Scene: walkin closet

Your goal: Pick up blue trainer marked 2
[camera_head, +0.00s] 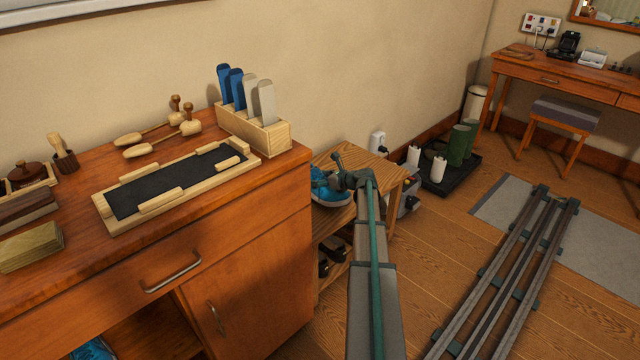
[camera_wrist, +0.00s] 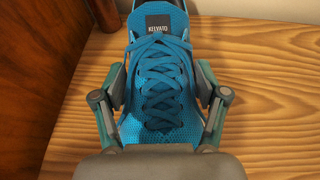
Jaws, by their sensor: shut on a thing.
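A blue trainer (camera_head: 325,192) sits on the wooden top of a low rack (camera_head: 396,176), beside the dresser. In the wrist view the blue trainer (camera_wrist: 160,75) is seen from above, with dark blue laces and a dark tongue label that seems to read "KELVATO". No number 2 is visible on it. My gripper (camera_head: 343,180) is at the trainer. In the wrist view my gripper (camera_wrist: 158,100) has one finger on each side of the shoe, shut on it across the laces. The trainer appears to rest on the wood; any gap beneath is hidden.
Another blue shoe (camera_head: 92,349) shows partly in the dresser's lower opening. The dresser (camera_head: 255,260) stands close on the left. Dark shoes (camera_head: 330,255) sit on the rack's lower shelf. A black tray (camera_head: 440,180) with boots lies behind. Floor rails (camera_head: 510,265) run at right.

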